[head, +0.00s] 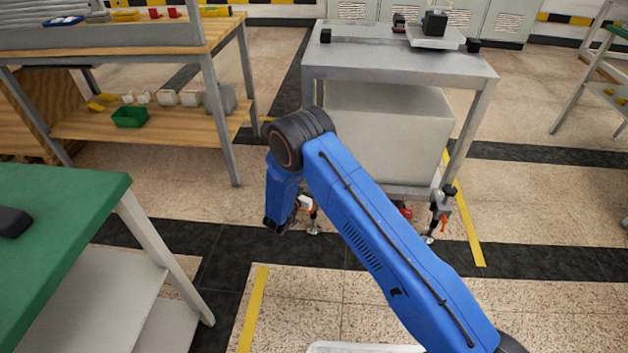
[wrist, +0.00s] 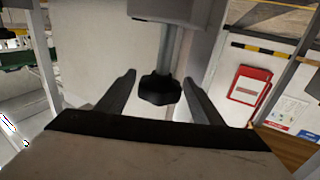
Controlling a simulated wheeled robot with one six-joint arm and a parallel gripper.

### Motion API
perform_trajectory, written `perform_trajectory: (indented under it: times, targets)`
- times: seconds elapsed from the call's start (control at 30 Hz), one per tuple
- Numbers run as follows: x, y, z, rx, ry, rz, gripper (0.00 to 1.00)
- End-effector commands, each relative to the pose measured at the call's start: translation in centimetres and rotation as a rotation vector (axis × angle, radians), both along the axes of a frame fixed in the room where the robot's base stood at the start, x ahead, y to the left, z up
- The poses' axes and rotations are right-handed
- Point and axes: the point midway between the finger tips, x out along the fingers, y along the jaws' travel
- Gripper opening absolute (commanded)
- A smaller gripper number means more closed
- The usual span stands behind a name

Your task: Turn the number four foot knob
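A black foot knob (wrist: 160,90) hangs on a grey rod in the middle of the wrist view. My gripper (wrist: 158,76) is open, with one finger on each side of the knob and a visible gap to each. No number is readable on the knob. In the head view, my blue arm reaches down to the front left foot (head: 313,222) of the grey metal table (head: 400,62). My arm hides part of that corner and my fingertips there. Another foot (head: 436,215) with a dark knob and an orange tag shows at the front right.
A pale box (head: 385,135) fills the space under the grey table. A green-topped bench (head: 75,200) stands at the left front and a wooden workbench (head: 150,125) behind it. A red sign (wrist: 249,85) shows right of my gripper. The floor right of the table is clear.

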Motion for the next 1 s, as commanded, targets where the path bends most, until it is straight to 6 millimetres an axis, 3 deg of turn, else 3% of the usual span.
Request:
perform_trajectory:
  times: [0.37,1.0]
  targets:
    - [-0.9,0.5,-0.1,0.000,0.001,0.001,0.61]
    - [-11.7,6.0,-0.1,0.000,0.001,0.003,0.61]
